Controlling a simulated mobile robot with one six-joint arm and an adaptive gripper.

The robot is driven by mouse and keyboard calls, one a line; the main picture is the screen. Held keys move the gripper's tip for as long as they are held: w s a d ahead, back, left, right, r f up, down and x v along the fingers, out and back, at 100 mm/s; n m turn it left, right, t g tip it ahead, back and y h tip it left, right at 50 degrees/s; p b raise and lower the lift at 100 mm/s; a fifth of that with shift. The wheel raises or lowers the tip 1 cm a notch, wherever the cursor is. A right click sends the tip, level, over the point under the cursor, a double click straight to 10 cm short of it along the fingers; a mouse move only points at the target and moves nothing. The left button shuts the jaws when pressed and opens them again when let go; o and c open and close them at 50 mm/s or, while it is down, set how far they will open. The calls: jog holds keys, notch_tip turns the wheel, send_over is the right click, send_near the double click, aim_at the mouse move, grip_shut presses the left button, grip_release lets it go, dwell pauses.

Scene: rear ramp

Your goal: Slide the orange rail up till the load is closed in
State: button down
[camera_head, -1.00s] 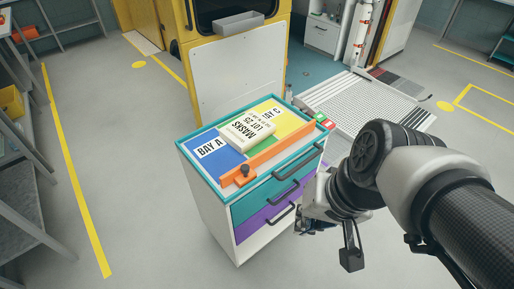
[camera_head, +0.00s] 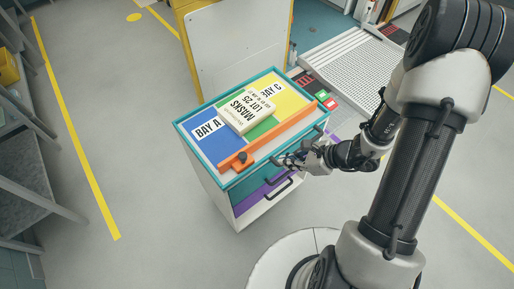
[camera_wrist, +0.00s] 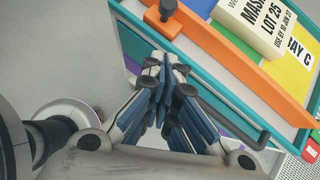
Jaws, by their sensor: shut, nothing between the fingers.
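My gripper (camera_head: 283,160) is shut and empty. It is at the cart's near edge, apart from the rail and to the right of the knob in the head view.
The cart top has a raised teal rim (camera_head: 186,134) and drawers with dark handles (camera_head: 277,193) on its near side. A green and red button panel (camera_head: 327,99) sits at the right corner. A white panel (camera_head: 240,45) stands behind the cart.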

jog(key=a+r+b+x, duration=0.1)
jog(key=x, duration=0.5)
jog(key=w+r+b+x, duration=0.1)
jog(key=x, duration=0.6)
jog(key=shift+a+b, duration=0.4)
jog(key=w+a, duration=0.2)
jog(key=w, duration=0.1)
jog(key=w+a+b, duration=0.1)
jog(key=w+a, duration=0.1)
jog(key=w, duration=0.2)
jog(key=w+a, duration=0.3)
jog(key=shift+w, duration=0.2)
